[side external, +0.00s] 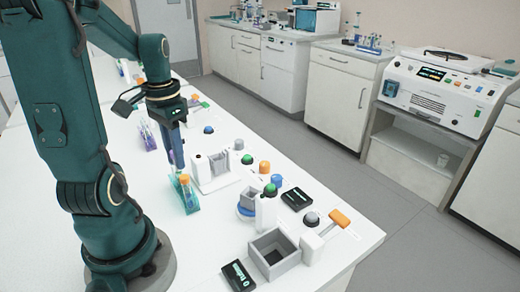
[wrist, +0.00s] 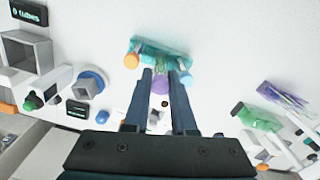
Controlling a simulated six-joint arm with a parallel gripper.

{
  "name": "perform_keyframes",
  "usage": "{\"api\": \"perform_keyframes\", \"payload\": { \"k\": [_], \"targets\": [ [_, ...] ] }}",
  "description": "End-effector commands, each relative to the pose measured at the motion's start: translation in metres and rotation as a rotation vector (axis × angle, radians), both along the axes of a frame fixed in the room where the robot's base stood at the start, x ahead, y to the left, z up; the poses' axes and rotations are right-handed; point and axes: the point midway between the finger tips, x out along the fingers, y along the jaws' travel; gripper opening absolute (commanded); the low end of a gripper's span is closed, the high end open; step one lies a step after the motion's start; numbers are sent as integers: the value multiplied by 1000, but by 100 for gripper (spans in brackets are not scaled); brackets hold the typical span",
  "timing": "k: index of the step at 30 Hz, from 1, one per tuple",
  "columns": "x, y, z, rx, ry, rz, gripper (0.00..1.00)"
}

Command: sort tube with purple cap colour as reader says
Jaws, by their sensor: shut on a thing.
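The purple-capped tube (wrist: 160,86) is between the fingers of my gripper (wrist: 163,74) in the wrist view, at the teal rack (wrist: 163,50). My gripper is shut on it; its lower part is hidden. An orange-capped tube (wrist: 132,61) stands at the left of the rack and a teal-capped tube (wrist: 186,78) at the right. In the side view my gripper (side external: 178,168) points down over the teal rack (side external: 190,200). A white station with a grey slotted block (side external: 218,165) stands just right of it. I cannot tell which device is the reader.
A grey open box (side external: 275,252) stands near the front, beside a small black display (side external: 239,275). Another black display (side external: 297,199) lies behind it. A blue round station (side external: 246,207) and several coloured domes stand between. A purple rack (side external: 148,136) is behind my gripper.

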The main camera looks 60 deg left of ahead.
Motion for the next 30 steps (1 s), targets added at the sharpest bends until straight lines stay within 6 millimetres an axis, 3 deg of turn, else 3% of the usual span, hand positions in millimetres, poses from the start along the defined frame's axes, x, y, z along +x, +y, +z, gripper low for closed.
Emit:
{"api": "perform_keyframes", "payload": {
  "k": [30],
  "targets": [
    [0, 0, -13, 0, 0, 0, 0]
  ]
}}
